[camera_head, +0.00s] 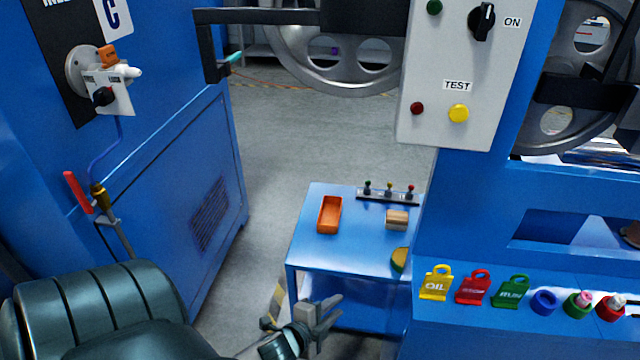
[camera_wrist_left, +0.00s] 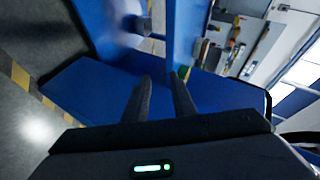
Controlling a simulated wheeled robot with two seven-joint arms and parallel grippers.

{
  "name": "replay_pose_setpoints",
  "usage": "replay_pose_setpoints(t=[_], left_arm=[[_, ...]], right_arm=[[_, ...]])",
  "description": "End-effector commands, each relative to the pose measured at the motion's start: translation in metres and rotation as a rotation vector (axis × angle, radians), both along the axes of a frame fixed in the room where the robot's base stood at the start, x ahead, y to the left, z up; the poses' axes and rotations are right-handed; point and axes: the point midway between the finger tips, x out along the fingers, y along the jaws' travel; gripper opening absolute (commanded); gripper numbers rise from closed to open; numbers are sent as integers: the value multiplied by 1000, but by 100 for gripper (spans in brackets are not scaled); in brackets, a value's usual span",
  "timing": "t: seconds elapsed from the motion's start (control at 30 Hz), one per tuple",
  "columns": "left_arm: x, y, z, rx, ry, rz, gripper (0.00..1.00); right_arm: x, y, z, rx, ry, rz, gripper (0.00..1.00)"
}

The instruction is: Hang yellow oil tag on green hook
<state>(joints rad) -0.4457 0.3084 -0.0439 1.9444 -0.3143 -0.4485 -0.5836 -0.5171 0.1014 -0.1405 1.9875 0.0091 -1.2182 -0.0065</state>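The yellow OIL tag (camera_head: 436,284) is at the left end of a row of tags on the blue machine's front ledge. My left gripper (camera_head: 331,307) is open and empty, low in front of the blue table, left of the tag and apart from it. Its two parted fingers also show in the left wrist view (camera_wrist_left: 161,77). A hook in green is not clear to me; a small green-topped peg (camera_head: 367,187) stands on a dark rail, and a teal tip (camera_head: 235,58) sticks out from a black bracket. My right gripper is not in view.
A red tag (camera_head: 473,288), a green RUN tag (camera_head: 511,291) and several coloured rings sit right of the OIL tag. The blue table (camera_head: 340,262) holds an orange tray (camera_head: 329,215) and a wooden block (camera_head: 397,220). Open floor lies between the left cabinet (camera_head: 165,170) and the table.

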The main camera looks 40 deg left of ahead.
Motion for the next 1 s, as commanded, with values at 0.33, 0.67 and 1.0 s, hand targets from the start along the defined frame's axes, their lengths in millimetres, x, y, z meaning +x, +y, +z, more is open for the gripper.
replay_pose_setpoints(t=[0.33,0.67,1.0], left_arm=[[-143,-99,-117,-627,573,566,24],[-192,-137,-131,-745,750,733,24],[-192,-136,-131,-743,747,730,24]], right_arm=[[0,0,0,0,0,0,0],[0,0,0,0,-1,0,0],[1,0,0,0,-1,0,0]])
